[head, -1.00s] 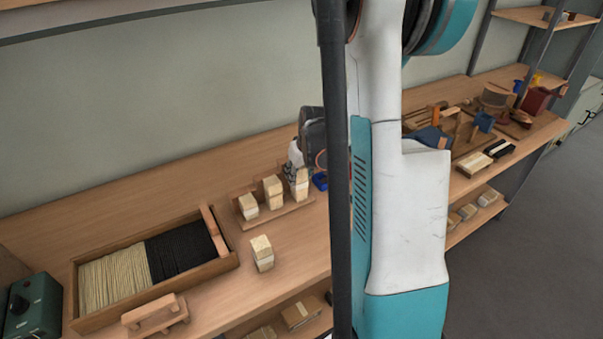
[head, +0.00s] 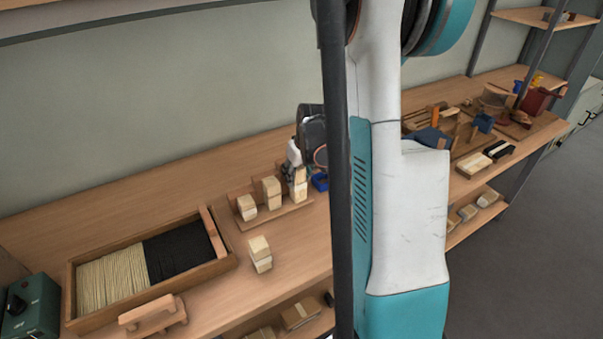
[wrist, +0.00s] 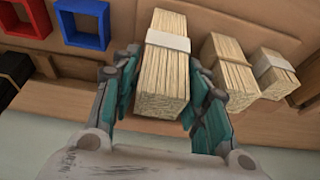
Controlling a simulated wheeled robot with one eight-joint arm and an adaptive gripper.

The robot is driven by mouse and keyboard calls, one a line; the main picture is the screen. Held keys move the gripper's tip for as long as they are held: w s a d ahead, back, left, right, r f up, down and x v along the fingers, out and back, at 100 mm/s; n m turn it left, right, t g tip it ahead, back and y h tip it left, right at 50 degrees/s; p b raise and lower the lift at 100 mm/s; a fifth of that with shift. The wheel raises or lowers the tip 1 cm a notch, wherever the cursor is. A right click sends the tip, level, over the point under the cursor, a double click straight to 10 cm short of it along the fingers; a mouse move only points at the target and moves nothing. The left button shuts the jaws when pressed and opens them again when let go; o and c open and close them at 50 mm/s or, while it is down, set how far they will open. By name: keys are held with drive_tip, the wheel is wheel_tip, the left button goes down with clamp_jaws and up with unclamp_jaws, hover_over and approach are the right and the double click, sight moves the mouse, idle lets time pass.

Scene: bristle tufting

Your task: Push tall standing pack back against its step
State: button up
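The tall standing pack (wrist: 163,80) is a block of pale bristles with a white band. In the wrist view it stands between the two teal fingers of my gripper (wrist: 164,70). The fingers are spread on either side of it, with a narrow gap at the left; contact at the right is unclear. In the head view the pack (head: 300,188) is the rightmost of three on a stepped wooden holder (head: 257,229). My gripper (head: 293,160) is at its top, partly hidden by my arm. The contact between pack and step is hidden.
The middle pack (head: 271,193) and short pack (head: 247,207) stand beside it. Another pack (head: 260,254) stands in front. A bristle tray (head: 75,318) lies left. Blue (wrist: 82,22) and red (wrist: 27,16) square frames are nearby.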

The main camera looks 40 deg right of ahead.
drive_tip(key=w, duration=0.2)
drive_tip(key=w+d, duration=0.1)
drive_tip(key=shift+d+r+t, duration=0.1)
drive_tip(key=shift+r+t, duration=0.2)
drive_tip(key=shift+t, duration=0.1)
drive_tip(key=shift+w+a, duration=0.3)
drive_tip(key=shift+v, duration=0.8)
wheel_tip(320, 180, up, 8)
hover_over(302, 193)
drive_tip(key=shift+s+a+r+g, duration=0.1)
drive_tip(key=shift+s+r+g, duration=0.3)
drive_tip(key=shift+g, duration=0.1)
drive_tip(key=shift+c, duration=0.5)
